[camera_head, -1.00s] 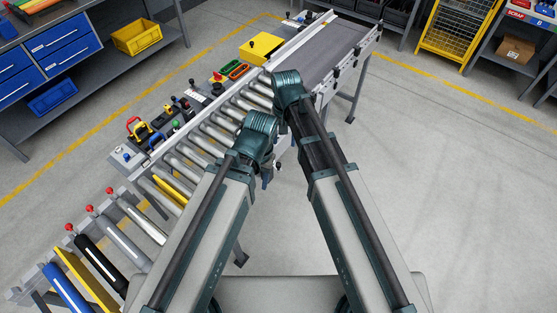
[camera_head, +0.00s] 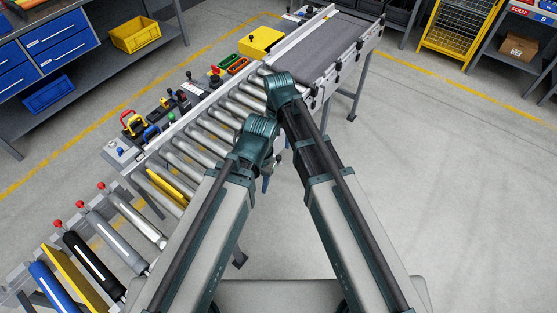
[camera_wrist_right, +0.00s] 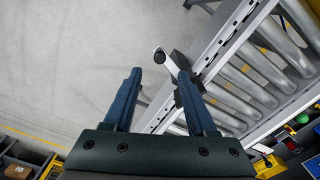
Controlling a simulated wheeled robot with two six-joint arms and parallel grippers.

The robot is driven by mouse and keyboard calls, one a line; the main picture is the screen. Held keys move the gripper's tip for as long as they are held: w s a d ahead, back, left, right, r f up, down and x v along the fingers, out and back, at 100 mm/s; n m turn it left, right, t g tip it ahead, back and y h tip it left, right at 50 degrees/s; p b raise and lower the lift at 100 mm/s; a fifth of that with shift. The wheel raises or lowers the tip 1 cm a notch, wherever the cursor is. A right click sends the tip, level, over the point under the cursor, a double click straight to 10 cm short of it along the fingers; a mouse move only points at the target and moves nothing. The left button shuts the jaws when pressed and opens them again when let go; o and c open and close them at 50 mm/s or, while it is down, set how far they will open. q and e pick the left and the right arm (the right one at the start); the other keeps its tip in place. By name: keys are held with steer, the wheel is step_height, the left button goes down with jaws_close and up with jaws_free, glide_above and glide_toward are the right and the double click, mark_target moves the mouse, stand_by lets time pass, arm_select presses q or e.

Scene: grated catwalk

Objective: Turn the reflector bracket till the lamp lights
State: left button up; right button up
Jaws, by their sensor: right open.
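In the right wrist view a small bracket arm with a dark round knob (camera_wrist_right: 159,55) sticks out from the conveyor's side rail; it looks like the reflector bracket. A dark mount joins it to the rail. My right gripper (camera_wrist_right: 159,76) is open and empty, its two dark blue fingers apart, with the bracket knob ahead and between their lines. The right fingertip appears close to the bracket's mount; contact cannot be told. In the head view my forearms and wrists cover this spot. My left gripper is hidden. I cannot pick out the lamp for certain.
The roller conveyor (camera_head: 205,139) runs diagonally, with a grey belt (camera_head: 333,45) at its far end. Controls and a yellow box (camera_head: 261,42) line its far side. Rollers with red knobs (camera_head: 57,223) lie lower left. The floor (camera_head: 430,160) on the right is clear.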

mark_target(279, 157)
step_height(279, 157, down, 7)
steer(key=b, duration=0.6)
steer(key=shift+f, duration=0.2)
jaws_close()
stand_by(1.0)
